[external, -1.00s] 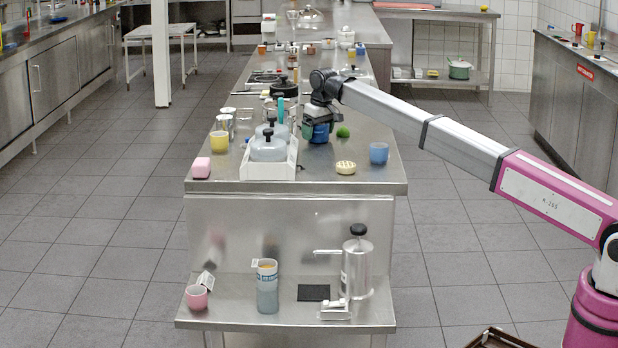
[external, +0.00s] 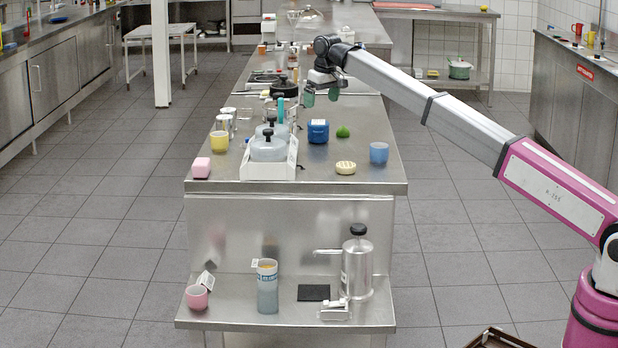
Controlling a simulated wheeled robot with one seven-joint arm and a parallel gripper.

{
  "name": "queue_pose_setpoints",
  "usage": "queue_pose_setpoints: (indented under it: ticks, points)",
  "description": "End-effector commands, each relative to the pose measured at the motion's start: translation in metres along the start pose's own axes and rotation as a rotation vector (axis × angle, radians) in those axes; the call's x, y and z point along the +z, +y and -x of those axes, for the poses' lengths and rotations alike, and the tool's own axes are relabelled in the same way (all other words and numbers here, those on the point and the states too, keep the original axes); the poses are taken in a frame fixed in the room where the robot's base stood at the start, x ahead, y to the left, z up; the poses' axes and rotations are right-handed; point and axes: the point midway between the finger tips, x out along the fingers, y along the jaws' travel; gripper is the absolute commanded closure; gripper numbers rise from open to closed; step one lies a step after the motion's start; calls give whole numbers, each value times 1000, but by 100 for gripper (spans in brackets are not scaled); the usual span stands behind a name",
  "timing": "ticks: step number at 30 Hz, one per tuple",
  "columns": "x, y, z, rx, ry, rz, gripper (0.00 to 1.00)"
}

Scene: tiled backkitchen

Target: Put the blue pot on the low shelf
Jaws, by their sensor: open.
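The blue pot (external: 318,131) stands upright on the steel counter top, with a small white label on its side. My gripper (external: 321,97) is above it and apart from it. The low shelf (external: 238,292) is the steel ledge at the front of the counter, below the top.
On the low shelf are a pink cup (external: 196,297), a tall cup (external: 267,289), a black mat (external: 313,293) and a steel dispenser (external: 357,265). Near the pot are a green lime (external: 343,132), a cream round item (external: 345,168), a light-blue cup (external: 379,153) and a white caddy (external: 268,172).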

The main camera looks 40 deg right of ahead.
Motion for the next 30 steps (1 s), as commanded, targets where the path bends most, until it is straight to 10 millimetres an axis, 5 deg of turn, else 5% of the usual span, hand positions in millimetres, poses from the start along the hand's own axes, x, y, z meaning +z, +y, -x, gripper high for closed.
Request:
queue_pose_setpoints:
  ticks: [21, 30]
  points:
    - [0, 0, 12, -2, -2, -22, 0]
    - [-5, 6, 6, -32, -52, -445, 0]
